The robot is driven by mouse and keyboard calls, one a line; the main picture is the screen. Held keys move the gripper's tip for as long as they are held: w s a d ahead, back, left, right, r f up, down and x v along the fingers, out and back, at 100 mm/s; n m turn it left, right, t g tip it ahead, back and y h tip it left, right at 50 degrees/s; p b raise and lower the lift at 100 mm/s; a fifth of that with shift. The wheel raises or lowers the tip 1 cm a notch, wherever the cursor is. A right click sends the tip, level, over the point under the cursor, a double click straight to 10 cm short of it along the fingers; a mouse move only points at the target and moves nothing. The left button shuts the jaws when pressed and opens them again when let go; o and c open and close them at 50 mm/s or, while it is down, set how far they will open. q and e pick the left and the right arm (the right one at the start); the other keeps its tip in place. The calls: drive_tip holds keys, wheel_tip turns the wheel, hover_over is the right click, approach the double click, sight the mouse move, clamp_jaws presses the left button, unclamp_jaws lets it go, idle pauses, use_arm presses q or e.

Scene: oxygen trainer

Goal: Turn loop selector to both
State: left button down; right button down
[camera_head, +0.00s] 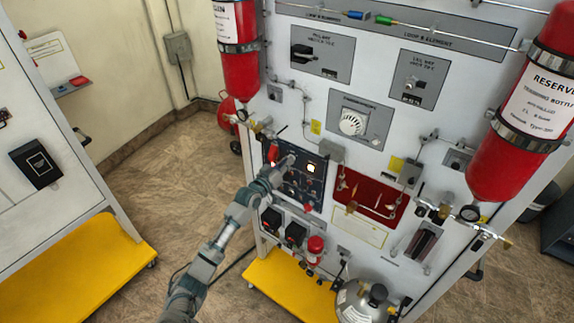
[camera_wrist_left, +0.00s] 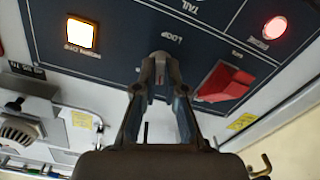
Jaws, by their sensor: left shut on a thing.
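The dark control panel (camera_head: 318,188) is on the left part of the white trainer board. In the left wrist view the panel (camera_wrist_left: 135,25) fills the upper half and appears upside down. My left gripper (camera_head: 283,168) reaches the panel from below. In the left wrist view its two fingers (camera_wrist_left: 160,75) are shut on the small grey loop selector knob (camera_wrist_left: 159,56), by the inverted word LOOP. The fingers hide most of the knob, so I cannot read its setting. My right gripper is not in view.
Near the knob are a red guarded switch (camera_wrist_left: 224,82), a lit amber square light (camera_wrist_left: 81,35) and a lit red lamp (camera_wrist_left: 274,28). Red bottles (camera_head: 238,70) (camera_head: 510,150) flank the board. A yellow base (camera_head: 290,290) juts out below; open floor lies to the left.

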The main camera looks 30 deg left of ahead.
use_arm(q)
drive_tip(key=shift+f+m, duration=0.25)
drive_tip(key=shift+m, duration=0.6)
drive_tip(key=shift+f+m, duration=0.2)
drive_tip(key=shift+m, duration=0.65)
drive_tip(key=shift+d+m, duration=0.1)
drive_tip(key=shift+m, duration=0.2)
drive_tip(key=shift+f, duration=0.1)
drive_tip(key=c, duration=1.5)
unclamp_jaws()
drive_tip(key=shift+o, duration=1.3)
drive_tip(key=shift+r, duration=0.2)
drive_tip(key=shift+a, duration=0.2)
drive_tip(key=s+a, duration=0.1)
drive_tip(key=s, duration=1)
drive_tip(key=shift+s, duration=0.35)
